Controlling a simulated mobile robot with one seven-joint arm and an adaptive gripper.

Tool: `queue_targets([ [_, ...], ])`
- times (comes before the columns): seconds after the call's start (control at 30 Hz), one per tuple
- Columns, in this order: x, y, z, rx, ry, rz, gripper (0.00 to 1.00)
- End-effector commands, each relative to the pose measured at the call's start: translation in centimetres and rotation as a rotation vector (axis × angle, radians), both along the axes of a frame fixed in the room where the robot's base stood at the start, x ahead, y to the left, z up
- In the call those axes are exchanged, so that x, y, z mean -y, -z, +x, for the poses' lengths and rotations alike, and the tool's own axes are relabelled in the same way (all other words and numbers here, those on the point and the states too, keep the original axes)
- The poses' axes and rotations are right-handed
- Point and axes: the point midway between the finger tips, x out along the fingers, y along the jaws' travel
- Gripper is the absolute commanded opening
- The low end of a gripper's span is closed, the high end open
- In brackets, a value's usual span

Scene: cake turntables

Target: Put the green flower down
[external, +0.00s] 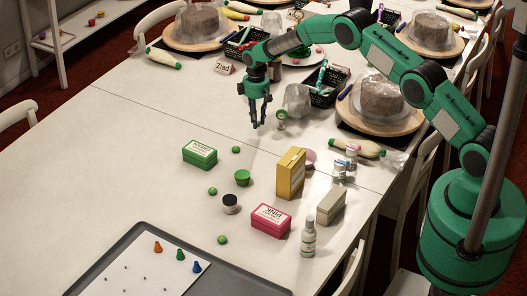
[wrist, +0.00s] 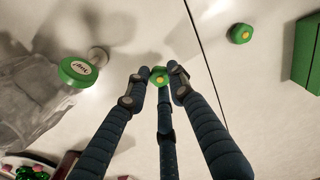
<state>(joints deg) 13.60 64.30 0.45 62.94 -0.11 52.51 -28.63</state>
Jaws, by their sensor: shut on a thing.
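My gripper (external: 260,124) hangs fingers-down above the white table. In the wrist view my gripper (wrist: 157,82) has its fingertips closed around a small green flower (wrist: 158,77) with a yellow centre. The held flower is too small to make out in the external view. A similar green flower (wrist: 241,33) lies on the table, apart from the fingers; in the external view it is the small green piece (external: 236,149) by the green box.
A green box (external: 200,154), yellow box (external: 290,173), pink box (external: 271,220) and green tub (external: 242,177) stand nearer the camera. The table's left side (external: 110,140) is clear.

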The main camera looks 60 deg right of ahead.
Motion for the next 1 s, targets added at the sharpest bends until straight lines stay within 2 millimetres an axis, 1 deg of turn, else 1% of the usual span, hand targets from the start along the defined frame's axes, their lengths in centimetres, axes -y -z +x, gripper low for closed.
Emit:
queue_targets([
  [0.1, 0.3, 0.2, 1.3, 0.001, 0.0, -0.001, 0.12],
  [0.2, 0.5, 0.3, 2.1, 0.001, 0.0, 0.0, 0.12],
  [0.4, 0.7, 0.3, 3.0, 0.0, 0.0, 0.0, 0.12],
  [0.8, 0.7, 0.4, 3.1, 0.0, 0.0, 0.0, 0.12],
  [0.87, 0.7, 0.7, 3.1, -0.001, 0.0, 0.0, 0.12],
  [1.0, 0.7, 2.1, 3.0, -0.002, 0.0, 0.0, 0.12],
])
